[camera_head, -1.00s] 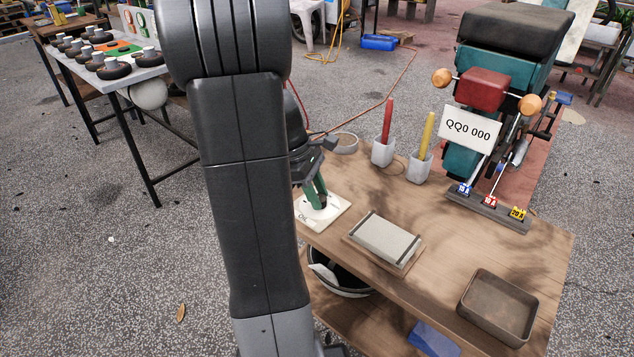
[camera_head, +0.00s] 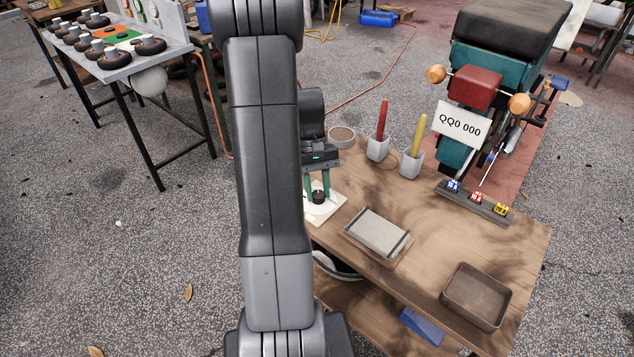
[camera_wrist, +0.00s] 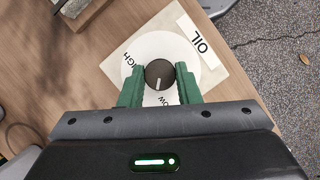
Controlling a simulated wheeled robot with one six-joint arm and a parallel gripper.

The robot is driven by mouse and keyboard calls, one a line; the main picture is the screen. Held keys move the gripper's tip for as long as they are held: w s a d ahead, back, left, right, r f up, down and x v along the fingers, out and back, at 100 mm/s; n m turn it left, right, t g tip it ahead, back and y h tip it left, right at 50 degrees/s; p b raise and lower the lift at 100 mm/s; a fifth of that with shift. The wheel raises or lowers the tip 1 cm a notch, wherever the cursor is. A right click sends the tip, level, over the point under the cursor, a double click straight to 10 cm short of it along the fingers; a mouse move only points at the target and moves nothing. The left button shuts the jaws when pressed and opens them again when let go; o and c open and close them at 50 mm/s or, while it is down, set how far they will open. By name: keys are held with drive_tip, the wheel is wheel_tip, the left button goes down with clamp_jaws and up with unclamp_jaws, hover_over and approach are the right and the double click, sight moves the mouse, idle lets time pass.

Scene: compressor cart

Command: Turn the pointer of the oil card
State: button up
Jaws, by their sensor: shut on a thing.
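The oil card (camera_wrist: 209,83) is a pale square with a white disc (camera_wrist: 145,46) on it and the printed words OIL, HIGH and a partly hidden one ending in "OW". It lies flat at the table's corner, and part of it also shows in the head view (camera_head: 322,216). Its pointer is a round black knob (camera_wrist: 160,73) with a white line, which runs toward my gripper's body in the wrist view. My gripper (camera_wrist: 158,82) has its green fingers on both sides of the knob, shut on it. In the head view my arm hides part of the card.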

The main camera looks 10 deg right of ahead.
drive_tip(key=m+y+p, duration=0.1)
drive_tip(key=m, duration=0.1)
drive_tip(key=m+p, duration=0.1)
drive_tip(key=m, duration=0.1)
drive_tip(key=shift+d+r+m+y, duration=0.1)
drive_tip(key=shift+d+m+y, duration=0.1)
drive_tip(key=shift+m+y, duration=0.15)
drive_tip(key=m+y, duration=0.1)
drive_tip(key=m, duration=0.1)
drive_tip(key=m+t+y+p, duration=0.1)
drive_tip(key=m, duration=0.2)
drive_tip(key=shift+s+d+t, duration=0.1)
drive_tip(key=shift+t, duration=0.2)
drive_tip(key=m+t, duration=0.1)
drive_tip(key=m, duration=0.2)
drive_tip(key=m+y+p, duration=0.1)
drive_tip(key=m, duration=0.2)
drive_tip(key=shift+s+t+p, duration=0.15)
drive_tip(key=shift+t+p, duration=0.15)
drive_tip(key=shift+t, duration=0.1)
drive_tip(key=shift+s+m+t+p, duration=0.1)
drive_tip(key=shift+m+t+p, duration=0.55)
drive_tip(key=shift+m, duration=1.5)
drive_tip(key=shift+t, duration=0.25)
drive_tip(key=o, duration=1)
drive_tip(key=shift+d, duration=0.1)
drive_tip(key=v, duration=1.3)
drive_tip(key=shift+d+r, duration=0.2)
drive_tip(key=shift+r, duration=0.05)
drive_tip(key=shift+f, duration=0.1)
